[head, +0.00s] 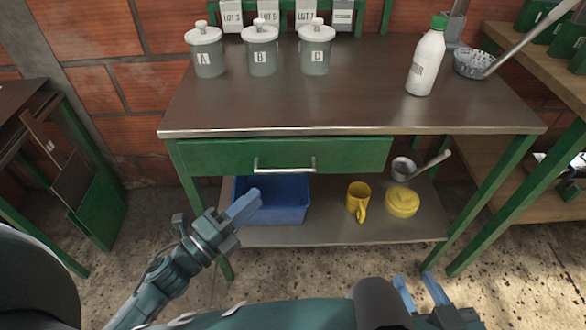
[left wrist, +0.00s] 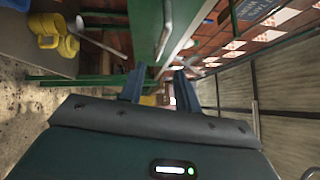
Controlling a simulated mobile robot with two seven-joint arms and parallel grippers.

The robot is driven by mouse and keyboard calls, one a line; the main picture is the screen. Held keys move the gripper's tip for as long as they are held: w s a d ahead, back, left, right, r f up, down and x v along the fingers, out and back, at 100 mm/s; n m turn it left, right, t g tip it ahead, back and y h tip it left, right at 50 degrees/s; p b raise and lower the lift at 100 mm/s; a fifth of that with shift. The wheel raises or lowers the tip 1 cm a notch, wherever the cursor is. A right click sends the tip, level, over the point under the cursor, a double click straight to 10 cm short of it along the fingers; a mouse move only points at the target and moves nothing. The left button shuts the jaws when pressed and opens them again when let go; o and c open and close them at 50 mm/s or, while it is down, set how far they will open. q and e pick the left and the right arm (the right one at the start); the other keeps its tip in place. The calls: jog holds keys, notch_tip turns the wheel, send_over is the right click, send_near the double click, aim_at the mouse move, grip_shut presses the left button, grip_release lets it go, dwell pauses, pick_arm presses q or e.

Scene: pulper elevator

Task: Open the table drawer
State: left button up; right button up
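The table (head: 370,109) has a metal top and green legs. Its green drawer (head: 355,153) sits under the left part of the top and looks shut. A pale metal bar handle (head: 285,168) runs across the drawer front. My left gripper (head: 243,206) is in front of and below the handle, apart from it. In the left wrist view the fingers of my left gripper (left wrist: 159,88) are spread with nothing between them, and the handle (left wrist: 164,42) shows beyond them. My right gripper (head: 420,288) is open and empty at the bottom, away from the table.
A blue bin (head: 285,207), a yellow mug (head: 358,196) and a yellow round container (head: 402,202) stand on the lower shelf (head: 340,230). Lidded jars (head: 262,55) and a white bottle (head: 427,62) stand on top. The floor in front is clear.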

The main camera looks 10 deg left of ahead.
aim_at(287, 169)
pick_arm(q)
jog(key=x, duration=1.1)
jog(key=shift+c, duration=0.4)
grip_shut()
